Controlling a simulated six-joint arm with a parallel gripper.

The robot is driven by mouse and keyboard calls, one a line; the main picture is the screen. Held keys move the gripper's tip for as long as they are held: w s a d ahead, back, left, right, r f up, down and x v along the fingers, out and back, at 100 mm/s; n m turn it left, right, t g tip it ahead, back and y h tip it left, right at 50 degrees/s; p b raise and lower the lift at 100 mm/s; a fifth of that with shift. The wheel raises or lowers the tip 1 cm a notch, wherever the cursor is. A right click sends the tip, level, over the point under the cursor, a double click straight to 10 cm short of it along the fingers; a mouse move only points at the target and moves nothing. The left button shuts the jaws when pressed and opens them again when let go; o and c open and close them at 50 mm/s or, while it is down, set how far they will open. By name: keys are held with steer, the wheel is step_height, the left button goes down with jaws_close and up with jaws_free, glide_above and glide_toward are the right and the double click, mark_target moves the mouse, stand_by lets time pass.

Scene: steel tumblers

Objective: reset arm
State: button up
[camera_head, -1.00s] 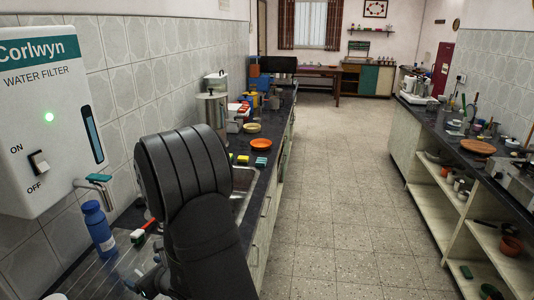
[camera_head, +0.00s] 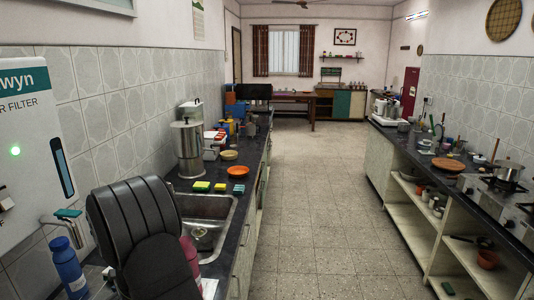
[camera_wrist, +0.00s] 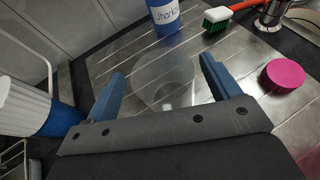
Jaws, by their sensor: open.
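My gripper (camera_wrist: 161,85) shows in the wrist view with its two blue fingers spread wide apart. It is over the ribbed steel drainboard (camera_wrist: 120,60). A clear, see-through round vessel (camera_wrist: 165,72) shows between and beyond the fingers; I cannot tell whether either finger touches it. In the head view my black arm stands at the lower left, and the gripper itself is hidden.
Near the gripper are a blue bottle (camera_wrist: 164,16), a green-and-white brush (camera_wrist: 217,18), a pink round lid (camera_wrist: 284,75) and a white ribbed object (camera_wrist: 25,105). The head view shows the sink (camera_head: 205,225), a pink bottle (camera_head: 190,258) and a water filter (camera_head: 30,150). The aisle floor (camera_head: 310,200) is clear.

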step_height(320, 180, down, 2)
steer(key=shift+d, duration=0.3)
steer(key=v, duration=1.1)
steer(key=x, duration=1.1)
steer(key=shift+a+f, duration=0.15)
steer(key=shift+a, duration=0.2)
steer(key=w+d+r, duration=0.5)
steer(key=d+r, duration=0.6)
steer(key=r, duration=0.1)
steer(key=s+d+n+g, duration=0.8)
steer(key=s+d+g, duration=0.1)
steer(key=s+d, duration=0.25)
steer(key=s+d+f+n+g+h, duration=0.3)
steer(key=d+f+n+g, duration=0.3)
steer(key=d, duration=0.3)
steer(key=shift+s+h, duration=0.3)
steer(key=shift+s, duration=0.2)
